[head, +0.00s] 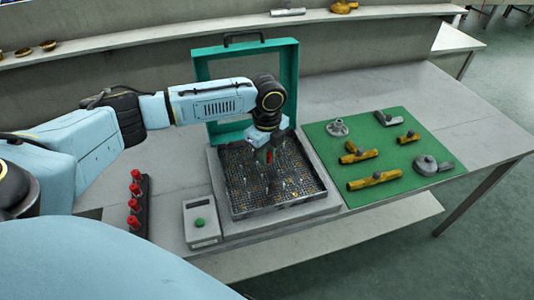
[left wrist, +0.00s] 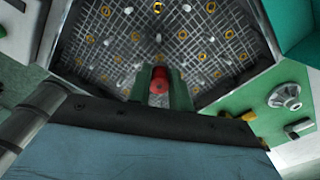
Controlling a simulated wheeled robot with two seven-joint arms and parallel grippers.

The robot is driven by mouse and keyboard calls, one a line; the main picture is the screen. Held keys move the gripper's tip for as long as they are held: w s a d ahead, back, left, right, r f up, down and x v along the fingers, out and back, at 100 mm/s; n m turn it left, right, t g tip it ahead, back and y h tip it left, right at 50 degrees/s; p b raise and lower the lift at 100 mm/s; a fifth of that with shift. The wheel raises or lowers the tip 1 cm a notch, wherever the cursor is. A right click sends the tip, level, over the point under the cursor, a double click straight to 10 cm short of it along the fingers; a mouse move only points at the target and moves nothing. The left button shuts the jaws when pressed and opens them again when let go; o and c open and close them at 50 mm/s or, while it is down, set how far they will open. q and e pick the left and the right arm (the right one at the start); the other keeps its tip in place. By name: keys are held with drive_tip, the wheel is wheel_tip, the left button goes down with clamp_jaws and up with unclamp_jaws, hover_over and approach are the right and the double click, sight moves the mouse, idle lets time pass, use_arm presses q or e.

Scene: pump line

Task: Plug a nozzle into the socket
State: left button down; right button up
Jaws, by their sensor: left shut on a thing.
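My left gripper (head: 268,160) points down over the dark grid tray (head: 236,203). It is shut on a red nozzle (left wrist: 160,80), which shows between the two green fingers in the left wrist view. The tray's grid (left wrist: 90,48) carries several pale pegs and yellow rings; I cannot tell which one is the socket. The nozzle's lower end is hidden, so I cannot tell whether it touches the grid. Several more red nozzles (head: 135,189) stand in a black rack left of the tray. My right gripper is not in view.
A teal frame (head: 201,70) stands upright behind the tray. A grey box with a green button (head: 199,222) sits at the front left. A green mat (head: 337,190) with yellow and grey pipe parts lies to the right. The table's far right is clear.

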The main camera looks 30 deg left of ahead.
use_arm(q)
drive_tip(key=shift+f+b, duration=0.8)
drive_tip(key=shift+f, duration=0.7)
drive_tip(key=shift+p, duration=0.6)
drive_tip(key=shift+p, duration=0.3)
drive_tip(key=shift+p, duration=0.4)
drive_tip(key=shift+f, duration=0.3)
idle(0.3)
